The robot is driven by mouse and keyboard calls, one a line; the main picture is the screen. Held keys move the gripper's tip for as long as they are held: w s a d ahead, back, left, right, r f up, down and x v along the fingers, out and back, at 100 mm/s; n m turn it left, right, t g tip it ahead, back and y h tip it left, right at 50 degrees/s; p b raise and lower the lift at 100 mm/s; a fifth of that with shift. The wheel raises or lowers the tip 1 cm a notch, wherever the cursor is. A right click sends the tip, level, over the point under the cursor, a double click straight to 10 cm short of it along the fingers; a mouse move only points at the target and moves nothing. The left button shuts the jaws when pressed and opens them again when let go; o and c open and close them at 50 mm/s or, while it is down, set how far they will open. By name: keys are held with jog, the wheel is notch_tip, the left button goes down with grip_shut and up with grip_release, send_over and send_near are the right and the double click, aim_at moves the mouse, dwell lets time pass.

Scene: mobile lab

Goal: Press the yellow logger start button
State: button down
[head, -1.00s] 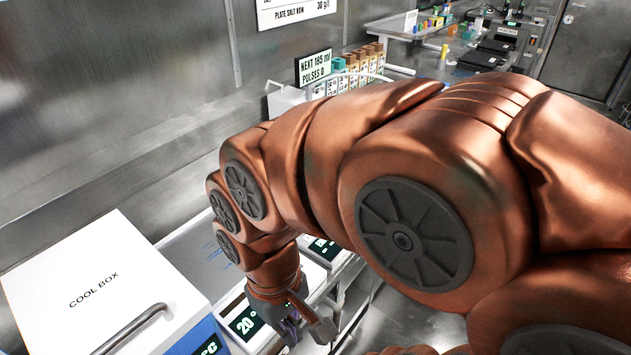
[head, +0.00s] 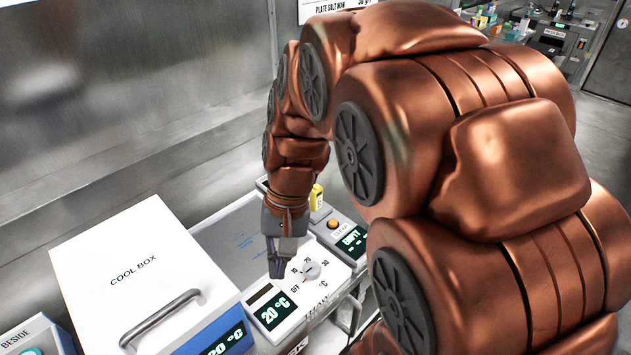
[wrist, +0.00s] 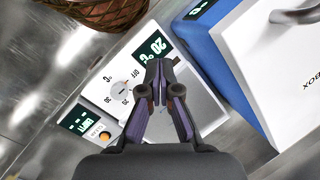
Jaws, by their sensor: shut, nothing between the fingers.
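A round orange-yellow button (head: 333,224) sits on a white unit whose display seems to read EMPTY (head: 352,239), behind a dial unit. In the wrist view the button (wrist: 104,135) is at lower left, beside that display (wrist: 80,120). No logger label is readable. My gripper (head: 279,272) points down with its fingers together and empty, just left of the dial (head: 311,270) and apart from the button. In the wrist view my gripper (wrist: 158,72) has its fingertips over the area by the 20 °C display (wrist: 152,47).
The white and blue cool box (head: 135,270) with a metal handle stands at left. A small yellow container (head: 316,197) is behind the button. The steel wall (head: 130,80) rises behind.

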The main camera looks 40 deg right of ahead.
jog(key=w+d+r+m+t+y+p, duration=0.25)
jog(key=w+d+m, duration=0.35)
jog(key=w+d, duration=0.5)
jog(key=m+t+y+p, duration=0.1)
jog(key=m+t+p, duration=0.1)
jog(key=m+t, duration=0.3)
send_over(319, 186)
jog(key=shift+r, duration=0.15)
jog(key=shift+f+b, duration=2.65)
jog(key=shift+f, duration=1.8)
jog(key=shift+f, duration=0.4)
